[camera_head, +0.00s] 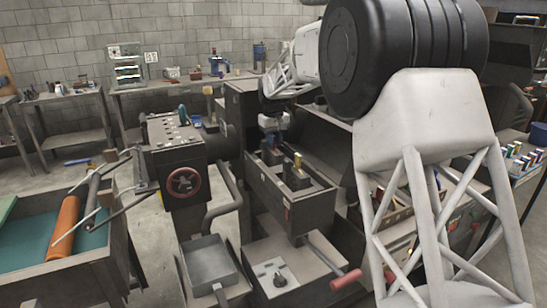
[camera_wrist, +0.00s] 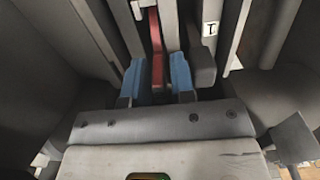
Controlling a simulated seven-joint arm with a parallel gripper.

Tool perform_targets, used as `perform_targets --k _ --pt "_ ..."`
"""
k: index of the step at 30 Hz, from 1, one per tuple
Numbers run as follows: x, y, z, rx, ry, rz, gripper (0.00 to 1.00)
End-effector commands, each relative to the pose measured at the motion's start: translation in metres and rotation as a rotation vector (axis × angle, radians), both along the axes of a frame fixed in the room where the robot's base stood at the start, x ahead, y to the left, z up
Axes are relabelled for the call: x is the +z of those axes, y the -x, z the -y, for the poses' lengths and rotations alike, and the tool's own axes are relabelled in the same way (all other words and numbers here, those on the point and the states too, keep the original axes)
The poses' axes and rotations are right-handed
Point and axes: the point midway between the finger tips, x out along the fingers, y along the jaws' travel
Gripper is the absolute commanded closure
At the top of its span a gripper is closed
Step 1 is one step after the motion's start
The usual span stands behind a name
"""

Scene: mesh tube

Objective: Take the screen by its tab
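My gripper's two blue fingers (camera_wrist: 157,78) stand apart in the wrist view. A narrow red strip (camera_wrist: 157,48) runs between them, nearer the left finger, with a small gap at the right one. I cannot tell whether the strip is the screen's tab or whether it lies beyond the fingertips. Pale and grey upright plates flank the strip, and a white label marked T (camera_wrist: 210,28) is to its right. In the head view my gripper (camera_head: 272,125) is small, over the back of a dark open box (camera_head: 290,205). The screen itself cannot be made out there.
A machine with a red-rimmed wheel (camera_head: 184,182) stands left of the box. A red-handled lever (camera_head: 346,280) sticks out in front, beside a grey pan (camera_head: 208,262). An orange roll (camera_head: 64,228) lies in a bin at the left. Walls crowd the gripper on both sides.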

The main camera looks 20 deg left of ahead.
Motion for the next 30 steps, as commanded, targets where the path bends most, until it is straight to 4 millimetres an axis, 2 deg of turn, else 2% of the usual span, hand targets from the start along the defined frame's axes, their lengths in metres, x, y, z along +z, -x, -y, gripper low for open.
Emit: perform_targets --k 8,13,30 --pt "0.0001 0.0 0.0 0.0 0.0 0.0 0.77" --pt "0.0001 0.0 0.0 0.0 0.0 0.0 1.0" --pt "0.0048 -0.0002 -0.0001 0.0 -0.001 0.001 1.0"
